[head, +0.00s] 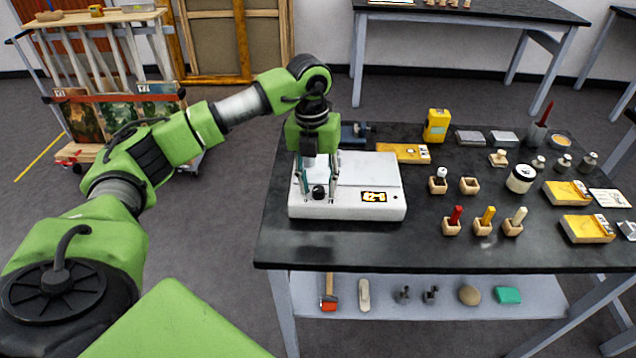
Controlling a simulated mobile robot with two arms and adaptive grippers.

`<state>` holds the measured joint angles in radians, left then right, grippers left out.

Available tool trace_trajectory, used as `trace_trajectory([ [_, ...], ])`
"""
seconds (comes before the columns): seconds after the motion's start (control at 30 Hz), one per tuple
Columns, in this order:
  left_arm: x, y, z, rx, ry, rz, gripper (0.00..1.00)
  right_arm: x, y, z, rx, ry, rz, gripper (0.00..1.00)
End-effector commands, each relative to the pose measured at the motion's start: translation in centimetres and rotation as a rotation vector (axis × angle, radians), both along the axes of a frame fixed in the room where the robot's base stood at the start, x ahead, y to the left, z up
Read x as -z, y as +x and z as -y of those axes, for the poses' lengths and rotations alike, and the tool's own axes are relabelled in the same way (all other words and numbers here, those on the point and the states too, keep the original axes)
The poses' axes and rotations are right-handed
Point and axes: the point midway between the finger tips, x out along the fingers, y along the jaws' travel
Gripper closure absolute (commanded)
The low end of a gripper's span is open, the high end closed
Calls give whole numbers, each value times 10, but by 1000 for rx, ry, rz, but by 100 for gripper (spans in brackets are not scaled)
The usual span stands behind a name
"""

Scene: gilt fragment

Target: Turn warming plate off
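The warming plate (373,180) is a white box at the left end of the black table. Its front has a lit yellow display (374,197) whose digits I cannot read surely, and a dark round knob (318,192) at the left. My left gripper (319,196) points down over the front left of the plate. Its two fingers stand apart, one on each side of the knob, and the knob shows between them. I cannot tell whether either finger touches it. My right gripper is not in view.
The black table (350,243) also holds a yellow box (436,125), colored-handled tools in wooden blocks, a white jar (521,178) and several small bottles to the right. A lower shelf (400,306) carries small items. The table's front strip is clear.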

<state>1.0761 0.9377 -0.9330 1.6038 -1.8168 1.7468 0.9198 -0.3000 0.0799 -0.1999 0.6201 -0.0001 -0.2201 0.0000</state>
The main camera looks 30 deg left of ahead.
Motion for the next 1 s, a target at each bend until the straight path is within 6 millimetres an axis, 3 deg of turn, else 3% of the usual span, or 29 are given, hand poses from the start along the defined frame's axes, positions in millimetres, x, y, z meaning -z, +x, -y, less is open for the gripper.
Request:
trace_trajectory([
  [0.27,-5,0,0,1,-1,0,63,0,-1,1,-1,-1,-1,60],
  [0.37,-18,0,-1,2,-1,2,63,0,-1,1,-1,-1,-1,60],
  [0.7,-89,-1,-5,2,-2,4,63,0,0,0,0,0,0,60],
  [1.0,-119,-3,-7,1,0,-1,63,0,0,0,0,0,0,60],
])
